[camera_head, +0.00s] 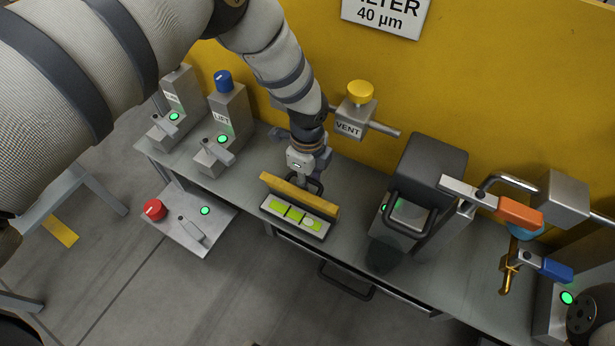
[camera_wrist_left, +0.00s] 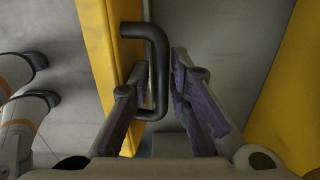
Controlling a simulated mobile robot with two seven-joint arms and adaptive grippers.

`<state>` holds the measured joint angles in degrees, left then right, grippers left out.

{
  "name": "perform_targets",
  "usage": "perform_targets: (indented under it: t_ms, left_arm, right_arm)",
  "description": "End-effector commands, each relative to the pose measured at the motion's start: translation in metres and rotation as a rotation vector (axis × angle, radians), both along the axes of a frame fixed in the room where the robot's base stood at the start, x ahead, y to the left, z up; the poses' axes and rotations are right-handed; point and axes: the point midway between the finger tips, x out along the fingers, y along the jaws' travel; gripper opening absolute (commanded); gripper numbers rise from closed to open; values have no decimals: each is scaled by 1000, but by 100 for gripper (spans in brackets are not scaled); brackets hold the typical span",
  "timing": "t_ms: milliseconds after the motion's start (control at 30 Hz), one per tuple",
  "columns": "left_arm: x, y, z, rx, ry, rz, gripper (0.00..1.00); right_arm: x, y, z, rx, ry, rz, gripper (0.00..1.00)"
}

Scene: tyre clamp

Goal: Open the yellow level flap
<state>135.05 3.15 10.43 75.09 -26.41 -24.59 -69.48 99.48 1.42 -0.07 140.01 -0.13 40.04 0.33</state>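The yellow flap (camera_head: 298,196) stands raised on a small grey housing on the bench, and the green level window (camera_head: 290,212) below it is uncovered. It shows as a yellow panel at the left in the left wrist view (camera_wrist_left: 105,60). Its black handle (camera_wrist_left: 158,70) is on the side facing my gripper. My left gripper (camera_head: 306,172) is behind the flap at the handle. In the wrist view its fingers (camera_wrist_left: 160,88) lie either side of the handle's bar, with a visible gap on the right finger's side. My right gripper is not in view.
A VENT valve with a yellow knob (camera_head: 360,92) sits on the yellow wall close behind. A LIFT unit with a blue knob (camera_head: 223,82) stands left. A dark-topped grey box (camera_head: 432,160) stands right, beside orange (camera_head: 520,212) and blue (camera_head: 556,270) lever handles.

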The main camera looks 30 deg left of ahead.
Motion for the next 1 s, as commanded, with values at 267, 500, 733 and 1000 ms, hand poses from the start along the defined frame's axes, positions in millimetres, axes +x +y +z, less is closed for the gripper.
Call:
perform_targets:
  t_ms: [267, 500, 733, 1000]
  left_arm:
    - [2, 1, 21, 1, -5, 0, 18]
    - [2, 0, 86, 0, -5, 0, 18]
    - [1, 0, 118, 0, -1, 0, 18]
    - [1, 0, 120, 0, 0, 0, 18]
  right_arm:
    - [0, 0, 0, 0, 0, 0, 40]
    - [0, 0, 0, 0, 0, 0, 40]
    - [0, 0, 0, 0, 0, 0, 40]
    - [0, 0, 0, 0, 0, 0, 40]
